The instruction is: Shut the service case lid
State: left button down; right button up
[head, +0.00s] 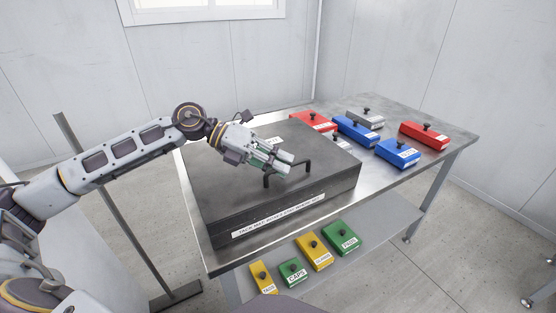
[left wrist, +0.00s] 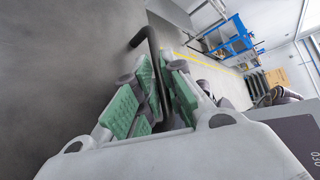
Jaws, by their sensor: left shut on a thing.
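The dark grey service case (head: 285,222) sits on the metal table, with a white text label on its front. Its lid (head: 225,180) looks flat and level, and I see no clear gap along the front edge. A black bar handle (head: 307,168) stands up from the lid. My left gripper (head: 279,167) is at this handle, its fingers shut on it. In the left wrist view the dark handle (left wrist: 152,58) runs between the green-padded fingers of the left gripper (left wrist: 160,82). My right gripper is not in view.
Red (head: 424,134), blue (head: 398,152) and grey (head: 366,117) knobbed boxes stand on the table (head: 440,165) right of and behind the case. Yellow (head: 314,252) and green (head: 341,237) labelled boxes stand on a lower shelf in front. A dark post (head: 105,205) stands left of the table.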

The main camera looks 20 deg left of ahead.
pick_arm(q)
jog(key=shift+s+f, duration=0.15)
jog(key=shift+f, duration=0.25)
jog(key=c, duration=1.5)
grip_release()
jog(key=shift+r, duration=0.1)
jog(key=shift+a, duration=0.1)
jog(key=shift+v, duration=2.1)
jog(key=shift+w+v, duration=0.2)
jog(key=shift+v, duration=3.55)
